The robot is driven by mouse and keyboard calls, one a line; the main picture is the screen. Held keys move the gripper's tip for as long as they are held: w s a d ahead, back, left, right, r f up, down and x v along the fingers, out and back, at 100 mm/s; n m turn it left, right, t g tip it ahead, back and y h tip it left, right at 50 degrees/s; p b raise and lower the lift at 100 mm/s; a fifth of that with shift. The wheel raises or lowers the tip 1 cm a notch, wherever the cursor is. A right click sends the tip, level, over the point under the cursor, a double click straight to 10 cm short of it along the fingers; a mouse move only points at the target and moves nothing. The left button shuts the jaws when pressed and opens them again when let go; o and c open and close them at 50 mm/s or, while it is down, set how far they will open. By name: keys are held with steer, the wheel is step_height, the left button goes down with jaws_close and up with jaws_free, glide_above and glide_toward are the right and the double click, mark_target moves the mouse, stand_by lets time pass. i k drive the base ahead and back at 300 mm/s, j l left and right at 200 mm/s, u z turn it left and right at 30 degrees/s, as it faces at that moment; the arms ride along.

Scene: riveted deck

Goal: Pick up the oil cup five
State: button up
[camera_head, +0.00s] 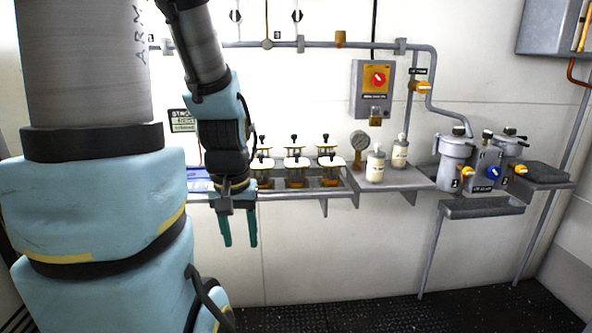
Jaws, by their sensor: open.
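Several oil cups with black knobs, whitish tops and amber bodies stand in two rows on the grey wall shelf. The front row shows a left cup (262,168), a middle cup (296,168) and a right cup (332,167). No numbers are readable on them, so I cannot tell which is cup five. My gripper (239,236) has teal fingers and points down. It is open, with nothing visible between the fingers. In the picture it is below and left of the cups, in front of the shelf edge. My arm hides the shelf just left of the cups.
The shelf (400,178) continues right with a gauge (360,141), a white bottle (375,166) and another bottle (399,153). A grey filter unit (455,160) stands farther right. Pipes and a red-knob box (373,85) are on the wall above. The dark floor (400,312) is clear.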

mark_target(296, 166)
steer(key=u, duration=0.3)
steer(key=l+u, duration=0.3)
steer(key=u, duration=0.15)
steer(key=l+u, duration=0.3)
steer(key=u, duration=0.15)
steer(key=l+u, duration=0.3)
steer(key=u, duration=0.15)
